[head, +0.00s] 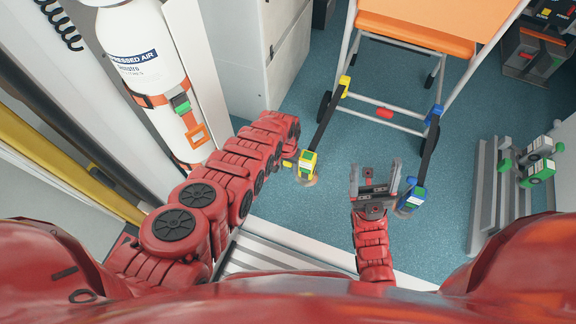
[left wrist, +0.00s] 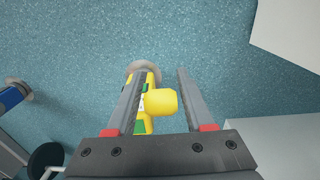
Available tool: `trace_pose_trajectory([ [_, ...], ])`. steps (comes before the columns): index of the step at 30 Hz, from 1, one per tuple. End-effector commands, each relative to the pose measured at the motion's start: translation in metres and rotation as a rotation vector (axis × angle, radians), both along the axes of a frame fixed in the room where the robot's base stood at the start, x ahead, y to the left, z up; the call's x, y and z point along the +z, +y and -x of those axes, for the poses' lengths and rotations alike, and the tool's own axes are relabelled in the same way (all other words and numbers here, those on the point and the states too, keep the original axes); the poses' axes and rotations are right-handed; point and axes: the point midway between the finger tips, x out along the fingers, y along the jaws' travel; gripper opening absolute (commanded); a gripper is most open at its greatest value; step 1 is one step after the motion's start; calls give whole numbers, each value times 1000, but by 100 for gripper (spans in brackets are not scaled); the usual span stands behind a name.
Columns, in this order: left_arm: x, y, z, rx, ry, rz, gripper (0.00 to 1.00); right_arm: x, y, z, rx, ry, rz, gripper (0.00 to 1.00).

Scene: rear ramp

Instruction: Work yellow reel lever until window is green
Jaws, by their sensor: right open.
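The yellow reel (head: 307,164) sits on the floor at the end of a dark strap; it also shows in the left wrist view (left wrist: 144,124). Its stubby yellow lever (left wrist: 161,102) lies between the fingers of my left gripper (left wrist: 161,75). That gripper is open, with a clear gap on the lever's right; the left finger is close to it, and I cannot tell whether they touch. Green patches show on the reel, but I cannot tell which is the window. My right gripper (head: 376,180) is open and empty, beside the blue reel (head: 411,199).
The orange stretcher chair (head: 420,25) stands behind the reels, tied by straps. A compressed air cylinder (head: 145,60) is strapped at the left. A grey rail with green-labelled units (head: 538,165) is at the right. Blue floor between is mostly clear.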

Motion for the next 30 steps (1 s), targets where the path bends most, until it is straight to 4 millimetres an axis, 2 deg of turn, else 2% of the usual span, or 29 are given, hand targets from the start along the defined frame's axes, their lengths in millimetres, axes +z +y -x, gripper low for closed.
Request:
trace_pose_trajectory([
  [1,0,0,0,0,0,0,42,0,0,0,0,0,0,72],
  [8,0,0,0,1,0,0,0,0,0,0,0,0,0,72],
  [30,0,1,-1,2,-1,-1,0,0,0,0,0,0,0,72],
])
